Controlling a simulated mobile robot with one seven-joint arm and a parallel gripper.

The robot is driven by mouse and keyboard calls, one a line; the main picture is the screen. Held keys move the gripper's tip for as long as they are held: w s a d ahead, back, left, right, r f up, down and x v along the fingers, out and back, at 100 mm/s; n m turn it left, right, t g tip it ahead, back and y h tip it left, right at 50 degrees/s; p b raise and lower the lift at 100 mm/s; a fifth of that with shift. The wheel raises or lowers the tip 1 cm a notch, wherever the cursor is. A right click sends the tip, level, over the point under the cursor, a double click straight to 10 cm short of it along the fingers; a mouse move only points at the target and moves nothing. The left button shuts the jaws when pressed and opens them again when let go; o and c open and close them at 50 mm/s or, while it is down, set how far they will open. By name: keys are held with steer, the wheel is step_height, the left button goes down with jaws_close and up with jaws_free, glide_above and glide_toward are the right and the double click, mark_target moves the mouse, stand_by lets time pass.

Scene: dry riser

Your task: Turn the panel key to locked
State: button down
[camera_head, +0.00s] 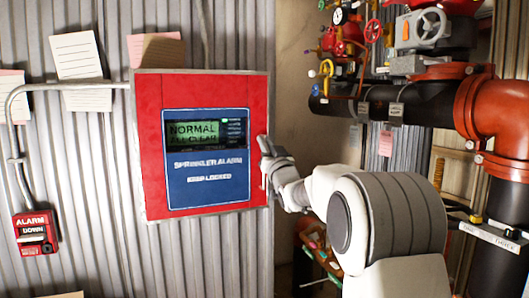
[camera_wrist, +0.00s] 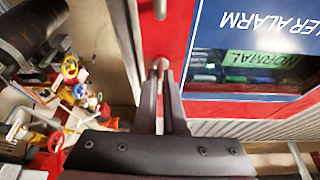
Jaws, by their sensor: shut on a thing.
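The red alarm panel (camera_head: 148,140) hangs on the corrugated wall. Its blue front (camera_head: 205,190) reads "SPRINKLER ALARM KEEP LOCKED", and its green screen (camera_head: 193,134) reads "NORMAL ALL CLEAR". My gripper (camera_head: 266,152) is at the panel's right edge. In the wrist view the gripper (camera_wrist: 161,75) has its fingers close together, shut on a small pale metal piece, apparently the key (camera_wrist: 161,63), beside the red panel (camera_wrist: 180,25). The key is mostly hidden by the fingers, and I cannot tell its turn angle. In the head view the gripper covers it.
A small red alarm box (camera_head: 36,232) with a grey conduit (camera_head: 60,87) is at the left. Notes (camera_head: 80,65) hang on the wall. Black and red pipes (camera_head: 430,103) with valves (camera_head: 345,40) crowd the right, beyond my arm.

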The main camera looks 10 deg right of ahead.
steer(key=shift+n+y+b, duration=0.3)
steer(key=shift+n+y, duration=0.2)
steer(key=shift+n, duration=0.4)
steer(key=c, duration=1)
jaws_free()
steer(key=v, duration=1.7)
steer(key=shift+s, duration=0.2)
steer(key=shift+f, duration=0.1)
